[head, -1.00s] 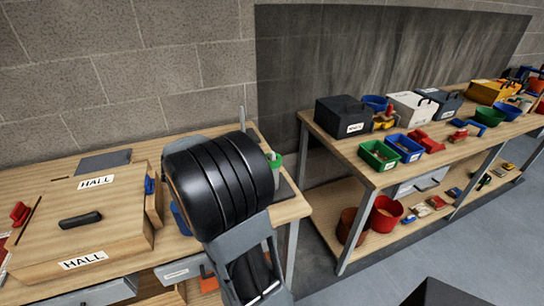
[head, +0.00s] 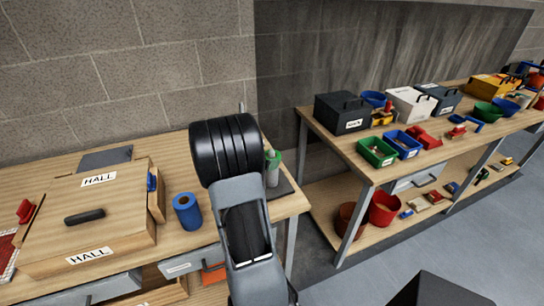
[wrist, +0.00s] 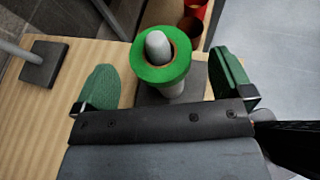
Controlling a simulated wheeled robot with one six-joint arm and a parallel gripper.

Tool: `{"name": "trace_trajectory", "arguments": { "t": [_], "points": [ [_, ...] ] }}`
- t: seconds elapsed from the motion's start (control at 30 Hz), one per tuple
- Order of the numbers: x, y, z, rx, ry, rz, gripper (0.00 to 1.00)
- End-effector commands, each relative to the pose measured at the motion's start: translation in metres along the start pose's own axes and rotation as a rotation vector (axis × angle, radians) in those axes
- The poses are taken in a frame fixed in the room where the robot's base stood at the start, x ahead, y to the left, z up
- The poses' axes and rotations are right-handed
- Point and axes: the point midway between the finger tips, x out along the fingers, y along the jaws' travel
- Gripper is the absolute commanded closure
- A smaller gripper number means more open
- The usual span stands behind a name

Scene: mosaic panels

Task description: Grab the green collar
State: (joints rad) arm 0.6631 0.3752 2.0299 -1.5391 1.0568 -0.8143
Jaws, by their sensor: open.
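The green collar (wrist: 151,72) is a flat ring around the rounded top of a grey upright post (wrist: 157,43) in the wrist view. The post stands on a dark square base (wrist: 195,83) at the bench edge. The collar also shows in the head view (head: 274,156), just right of my arm's black joint. My gripper (wrist: 163,62) is open, with one green-padded finger on each side of the collar and a clear gap on both sides. In the head view my arm hides the gripper.
A thin post on a dark base (wrist: 40,66) stands left of the gripper. A blue roll (head: 187,212) and a wooden box marked HALL (head: 88,215) are on the same bench (head: 205,250). A second bench with bins (head: 378,152) is to the right, past a gap.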

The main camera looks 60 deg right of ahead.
Motion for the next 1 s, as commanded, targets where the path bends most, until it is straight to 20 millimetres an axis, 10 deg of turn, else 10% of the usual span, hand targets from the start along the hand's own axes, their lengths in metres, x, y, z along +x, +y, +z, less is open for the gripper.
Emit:
{"name": "trace_trajectory", "arguments": {
  "t": [0.53,1.0],
  "points": [
    [0.029,0.000,0.000,0.001,0.000,0.000,0.02],
    [0.028,0.000,0.000,0.001,0.000,0.000,0.47]
  ]
}}
